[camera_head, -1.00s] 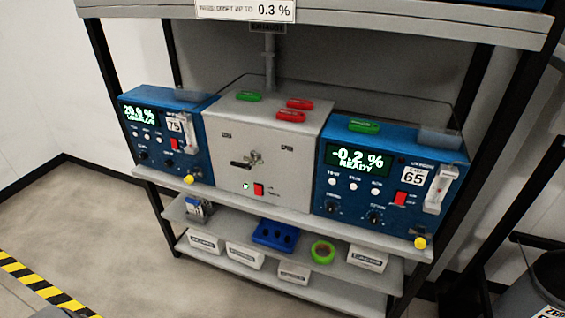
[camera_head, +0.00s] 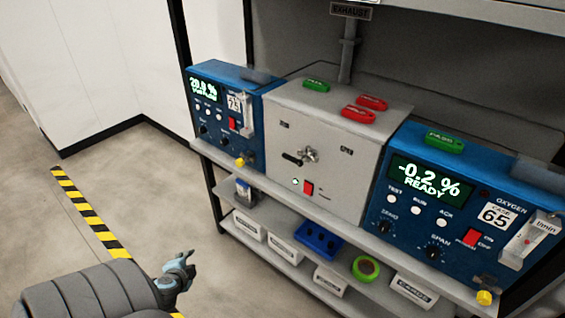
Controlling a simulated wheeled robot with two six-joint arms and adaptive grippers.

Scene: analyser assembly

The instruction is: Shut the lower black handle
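The grey box (camera_head: 335,185) stands mid-shelf between two blue analysers. My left gripper (camera_head: 188,267) is at the lower left, in front of the shelving and well apart from the handle. Its fingers look spread and empty. My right gripper is out of view.
Red and green tags lie on top. Open floor lies left, with a striped line (camera_head: 88,213).

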